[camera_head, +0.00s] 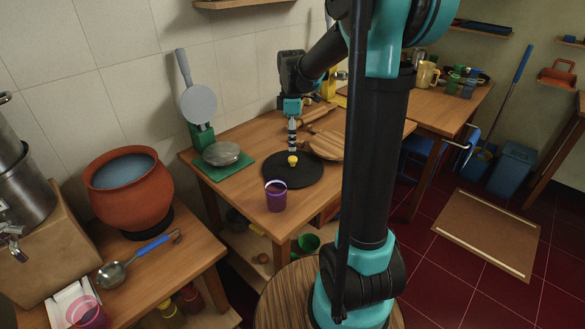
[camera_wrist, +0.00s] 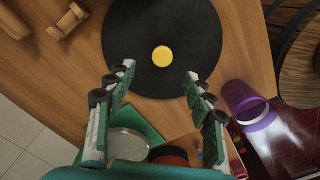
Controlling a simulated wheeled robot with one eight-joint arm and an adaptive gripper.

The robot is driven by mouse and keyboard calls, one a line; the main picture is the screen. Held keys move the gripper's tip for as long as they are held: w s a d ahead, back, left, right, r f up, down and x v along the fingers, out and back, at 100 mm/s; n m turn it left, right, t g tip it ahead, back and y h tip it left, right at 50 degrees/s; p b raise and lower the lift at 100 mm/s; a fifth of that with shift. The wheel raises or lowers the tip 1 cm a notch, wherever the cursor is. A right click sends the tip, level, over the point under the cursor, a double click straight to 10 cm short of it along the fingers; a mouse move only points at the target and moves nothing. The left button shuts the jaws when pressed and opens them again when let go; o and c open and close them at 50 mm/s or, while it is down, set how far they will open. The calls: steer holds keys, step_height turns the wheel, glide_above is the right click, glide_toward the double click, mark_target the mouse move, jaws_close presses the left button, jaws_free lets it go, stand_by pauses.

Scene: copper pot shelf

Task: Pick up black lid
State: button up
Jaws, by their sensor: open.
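The black lid (camera_head: 306,175) is a flat round disc with a yellow knob (camera_head: 293,160) at its centre. It lies flat on the wooden table. In the wrist view the lid (camera_wrist: 125,40) fills the upper middle, with its yellow knob (camera_wrist: 162,56) facing me. My gripper (camera_head: 292,149) points down just above the knob. In the wrist view my gripper (camera_wrist: 160,72) is open, with one finger on each side of the knob's line and nothing between them. The exact height gap to the knob is hard to tell.
A purple cup (camera_head: 275,197) stands close to the lid's front edge. A metal pan lid (camera_head: 221,154) lies on a green board (camera_head: 236,170) to the left. Wooden boards (camera_head: 328,143) lie right behind the black lid. The table's front edge is close to the cup.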

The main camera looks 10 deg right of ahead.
mark_target(292, 158)
steer(key=shift+s+f, duration=0.2)
steer(key=shift+f, duration=4.05)
jaws_close()
